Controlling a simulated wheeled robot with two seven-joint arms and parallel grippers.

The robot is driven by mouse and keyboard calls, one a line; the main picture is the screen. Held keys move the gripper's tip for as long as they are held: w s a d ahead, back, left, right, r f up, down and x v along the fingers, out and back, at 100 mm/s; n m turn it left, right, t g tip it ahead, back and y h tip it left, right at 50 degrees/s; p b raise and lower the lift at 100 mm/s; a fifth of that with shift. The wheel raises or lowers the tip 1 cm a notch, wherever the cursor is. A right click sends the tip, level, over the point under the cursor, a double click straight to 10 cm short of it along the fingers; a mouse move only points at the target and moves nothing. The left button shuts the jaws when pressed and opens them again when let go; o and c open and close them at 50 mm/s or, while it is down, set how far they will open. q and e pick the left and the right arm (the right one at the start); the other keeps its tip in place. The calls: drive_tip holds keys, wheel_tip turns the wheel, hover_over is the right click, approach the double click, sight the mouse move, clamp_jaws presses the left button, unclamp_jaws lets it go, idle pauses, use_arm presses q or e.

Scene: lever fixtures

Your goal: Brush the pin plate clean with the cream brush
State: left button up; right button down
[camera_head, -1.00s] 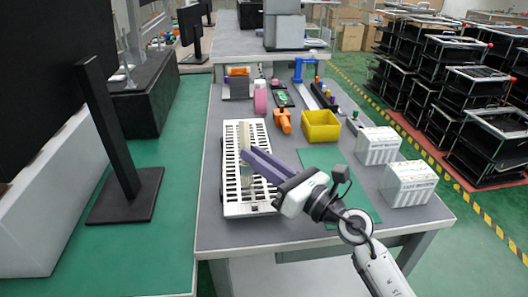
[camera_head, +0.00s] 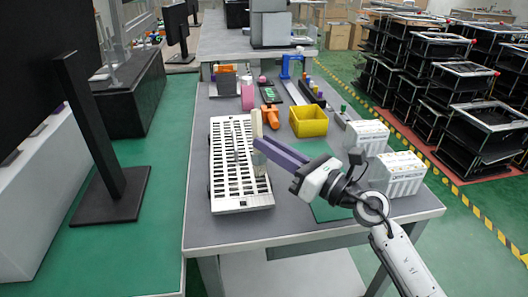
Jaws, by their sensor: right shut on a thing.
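The pin plate (camera_head: 224,180) is a long white slotted plate lying on the grey table, left of the middle. My right gripper (camera_head: 259,148), with long purple fingers, comes in from the right and is shut on the cream brush (camera_head: 257,123). The brush is upright at the plate's right edge; its cream top rises above the fingers and its lower part shows below them. Whether it touches the plate cannot be told. A thin grey mark shows along the plate's middle, too small to make out. My left gripper is not in view.
A yellow bin (camera_head: 309,122), an orange tool (camera_head: 270,117) and a pink bottle (camera_head: 247,97) stand behind the brush. A green mat (camera_head: 325,208) lies under my right arm. White boxes (camera_head: 402,173) stand at the right edge.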

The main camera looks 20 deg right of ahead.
use_arm(q)
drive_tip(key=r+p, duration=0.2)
drive_tip(key=p, duration=0.2)
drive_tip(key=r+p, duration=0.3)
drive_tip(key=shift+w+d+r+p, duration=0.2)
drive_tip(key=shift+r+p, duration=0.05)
drive_tip(key=shift+p, duration=0.1)
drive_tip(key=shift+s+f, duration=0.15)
idle(0.3)
